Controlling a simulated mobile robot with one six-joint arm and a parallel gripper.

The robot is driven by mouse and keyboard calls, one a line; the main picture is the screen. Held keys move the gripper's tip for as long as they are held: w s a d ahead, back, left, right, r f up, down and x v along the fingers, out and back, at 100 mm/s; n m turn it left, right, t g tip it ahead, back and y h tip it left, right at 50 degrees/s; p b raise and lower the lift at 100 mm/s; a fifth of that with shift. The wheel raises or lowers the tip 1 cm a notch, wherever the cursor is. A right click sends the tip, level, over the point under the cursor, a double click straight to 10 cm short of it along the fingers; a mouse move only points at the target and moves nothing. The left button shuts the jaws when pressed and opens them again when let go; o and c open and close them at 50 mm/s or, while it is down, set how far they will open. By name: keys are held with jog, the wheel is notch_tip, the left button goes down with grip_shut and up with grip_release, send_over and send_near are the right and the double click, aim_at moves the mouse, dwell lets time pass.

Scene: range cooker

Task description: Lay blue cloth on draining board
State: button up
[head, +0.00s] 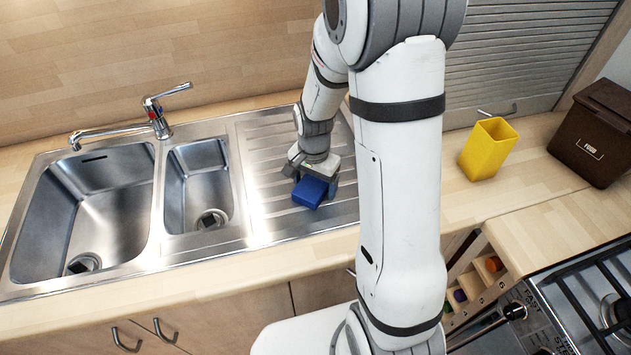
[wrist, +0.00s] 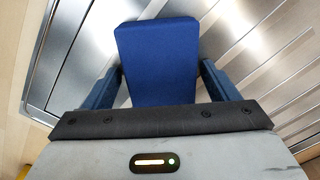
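The blue cloth (head: 310,190) is a small, thick folded block at the right part of the draining board (head: 270,182). My gripper (head: 313,179) points down over it, with a finger on either side. In the wrist view the cloth (wrist: 157,55) fills the space between the two fingers (wrist: 160,78), and the fingertips look close against its edges. The cloth's lower end is hidden behind the gripper body. It is low over the ribbed steel; I cannot tell whether it touches it.
Two sink bowls, a large one (head: 100,210) and a small one (head: 196,190), lie left of the board, with a tap (head: 155,117) behind. A yellow container (head: 488,148) and a brown food bin (head: 595,135) stand on the right worktop. A hob (head: 590,300) is at lower right.

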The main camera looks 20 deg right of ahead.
aim_at(314, 183)
jog(key=shift+o, duration=0.3)
jog(key=shift+r, duration=0.5)
notch_tip(314, 183, up, 11)
jog(key=s+r+n+t, duration=0.1)
jog(key=s+r+n, duration=0.2)
jog(key=s, duration=0.5)
jog(key=s+r+n+t, duration=0.2)
jog(key=s+r+n, duration=0.2)
jog(key=s+n, duration=0.2)
jog(key=shift+s+d+r, duration=0.25)
jog(key=shift+s, duration=0.7)
jog(key=shift+c, duration=0.6)
